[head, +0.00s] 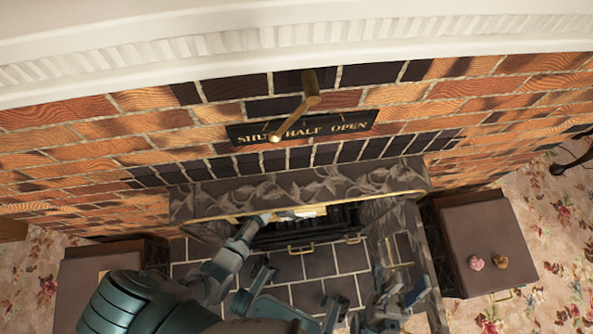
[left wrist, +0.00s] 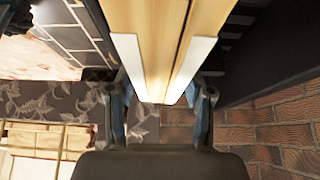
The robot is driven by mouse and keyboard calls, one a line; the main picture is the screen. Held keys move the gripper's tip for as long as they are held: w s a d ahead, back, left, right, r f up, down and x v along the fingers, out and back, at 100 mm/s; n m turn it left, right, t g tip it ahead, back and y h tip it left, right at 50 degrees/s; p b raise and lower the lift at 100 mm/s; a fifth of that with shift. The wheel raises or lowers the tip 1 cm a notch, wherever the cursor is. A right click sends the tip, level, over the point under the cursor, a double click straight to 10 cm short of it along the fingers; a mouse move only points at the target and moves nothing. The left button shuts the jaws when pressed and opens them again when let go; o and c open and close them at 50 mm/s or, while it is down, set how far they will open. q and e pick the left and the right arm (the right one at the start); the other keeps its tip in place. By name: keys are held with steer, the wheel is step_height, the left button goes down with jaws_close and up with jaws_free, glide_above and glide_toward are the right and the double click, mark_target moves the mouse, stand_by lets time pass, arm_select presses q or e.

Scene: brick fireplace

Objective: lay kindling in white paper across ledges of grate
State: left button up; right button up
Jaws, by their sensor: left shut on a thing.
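The kindling in white paper (left wrist: 154,45) fills the middle of the left wrist view as pale wooden sticks with white paper along both sides. My left gripper (left wrist: 160,108) is shut on it, one finger on each side. In the head view my left gripper (head: 266,218) reaches into the fireplace opening, and a small bit of the white paper (head: 303,213) shows beyond it. The dark grate (head: 330,222) lies under the mantel slab, partly hidden by that slab and my arm. Contact between kindling and ledges cannot be seen. My right gripper (head: 398,298) is open and empty, low over the hearth.
A dark stone surround (head: 300,187) overhangs the opening. A brass lever (head: 310,100) sticks out above it, by a lettered plate (head: 355,122). A brown box (head: 490,245) with two small knobs stands at right, another box (head: 85,275) at left. The tiled hearth (head: 313,292) is clear.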

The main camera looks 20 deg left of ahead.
arm_select(q)
steer(key=shift+d+f, duration=0.2)
steer(key=shift+d, duration=0.15)
steer(key=shift+a+f+b, duration=0.15)
steer(key=shift+f+b, duration=0.05)
steer(key=shift+b, duration=0.1)
steer(key=o, duration=1.4)
steer(key=shift+a, duration=0.15)
